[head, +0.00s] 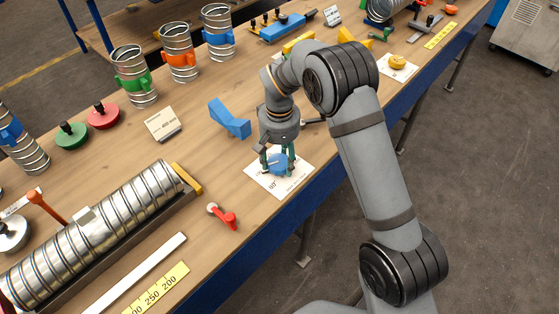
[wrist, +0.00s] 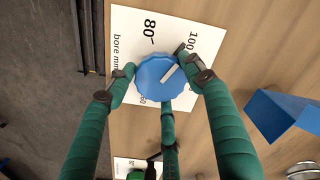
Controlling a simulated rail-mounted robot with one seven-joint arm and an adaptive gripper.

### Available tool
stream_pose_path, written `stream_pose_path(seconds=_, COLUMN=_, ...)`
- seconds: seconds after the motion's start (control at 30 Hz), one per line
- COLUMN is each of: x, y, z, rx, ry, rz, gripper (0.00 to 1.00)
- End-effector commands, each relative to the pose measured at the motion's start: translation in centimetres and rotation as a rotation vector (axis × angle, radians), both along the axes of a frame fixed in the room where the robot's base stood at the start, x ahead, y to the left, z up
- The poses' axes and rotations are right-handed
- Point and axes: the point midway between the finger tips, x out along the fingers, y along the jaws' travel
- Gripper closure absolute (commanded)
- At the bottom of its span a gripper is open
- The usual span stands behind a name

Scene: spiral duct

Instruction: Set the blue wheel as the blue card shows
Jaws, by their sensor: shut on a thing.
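The blue wheel (wrist: 152,72) sits on a white dial sheet (wrist: 128,30) printed with "80", "100" and "bore mm"; part of the scale is hidden by my fingers. A pale mark on the wheel slants to the upper right in the wrist view, on the 100 side rather than toward 80. My gripper (wrist: 160,80) has its green fingers closed around the wheel's rim. The head view shows the wheel (head: 278,165) under my gripper (head: 277,160) at the table's front edge. I cannot make out a blue card; a cream card (head: 163,124) stands tilted, its print too small to read.
A blue angled block (head: 230,120) lies left of my gripper. A red-handled part (head: 222,215) lies near the front edge. A long spiral duct (head: 100,235) fills the left front.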

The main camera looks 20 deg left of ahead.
Motion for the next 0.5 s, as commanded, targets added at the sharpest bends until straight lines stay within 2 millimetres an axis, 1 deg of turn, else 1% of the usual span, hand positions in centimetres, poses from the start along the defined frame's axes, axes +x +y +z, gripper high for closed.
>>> stream_pose_path(seconds=0.03, x=-0.93, y=-0.03, z=-0.47, rx=-0.01, ry=0.022, rz=0.042, gripper=0.74)
stream_pose_path(seconds=0.5, x=-0.71, y=-0.37, z=-0.42, rx=-0.008, ry=0.023, rz=0.482, gripper=0.74)
